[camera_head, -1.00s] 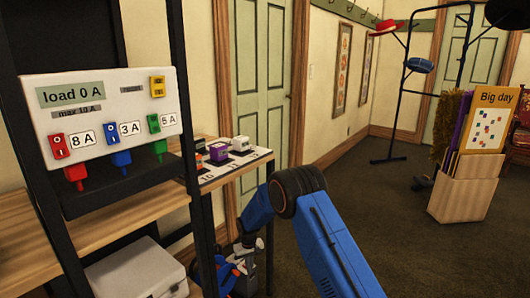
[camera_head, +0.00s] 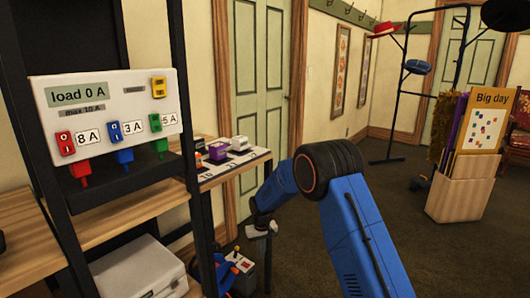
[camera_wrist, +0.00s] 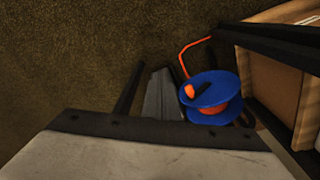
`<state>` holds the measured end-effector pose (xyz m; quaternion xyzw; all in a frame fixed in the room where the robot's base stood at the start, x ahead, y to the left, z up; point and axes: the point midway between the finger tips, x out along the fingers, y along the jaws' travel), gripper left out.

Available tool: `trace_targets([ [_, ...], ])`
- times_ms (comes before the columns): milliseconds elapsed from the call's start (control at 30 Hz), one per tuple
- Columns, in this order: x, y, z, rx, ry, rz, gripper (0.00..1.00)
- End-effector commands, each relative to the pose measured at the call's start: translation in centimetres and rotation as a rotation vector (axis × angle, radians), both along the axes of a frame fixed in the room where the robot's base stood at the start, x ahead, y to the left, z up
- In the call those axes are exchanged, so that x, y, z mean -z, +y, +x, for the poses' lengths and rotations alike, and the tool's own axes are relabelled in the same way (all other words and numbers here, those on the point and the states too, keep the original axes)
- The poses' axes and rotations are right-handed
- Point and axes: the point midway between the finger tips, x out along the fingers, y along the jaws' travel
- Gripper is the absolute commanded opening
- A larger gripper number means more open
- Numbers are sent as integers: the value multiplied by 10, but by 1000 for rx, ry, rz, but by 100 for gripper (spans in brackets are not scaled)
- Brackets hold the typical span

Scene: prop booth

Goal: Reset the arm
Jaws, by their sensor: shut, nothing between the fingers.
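My gripper (camera_head: 262,230) hangs at the end of my blue arm, to the right of the shelf's lower part and below the narrow side table. It is shut with nothing in it. In the wrist view, a pale plate with a dark edge fills the bottom, and I cannot make out the fingertips clearly.
A blue cable reel (camera_wrist: 212,92) with orange cable lies on the floor beside a wooden box (camera_wrist: 274,75). A load panel (camera_head: 105,110) stands on the shelf. Small blocks sit on the side table (camera_head: 262,154).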

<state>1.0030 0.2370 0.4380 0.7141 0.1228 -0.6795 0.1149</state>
Motion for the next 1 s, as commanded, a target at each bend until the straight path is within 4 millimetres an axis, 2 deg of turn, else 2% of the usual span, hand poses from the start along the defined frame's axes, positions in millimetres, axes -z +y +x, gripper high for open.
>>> trace_targets([
  [33, -21, -9, -4, 8, -10, 4, 0],
  [100, -45, -22, -10, 18, -21, 8, 0],
  [267, -97, -51, -29, 41, -45, 17, 0],
  [500, -168, -95, -66, 76, -80, 28, 0],
  [800, -241, -147, -126, 119, -127, 40, 0],
  [1000, -279, -179, -172, 147, -155, 45, 0],
])
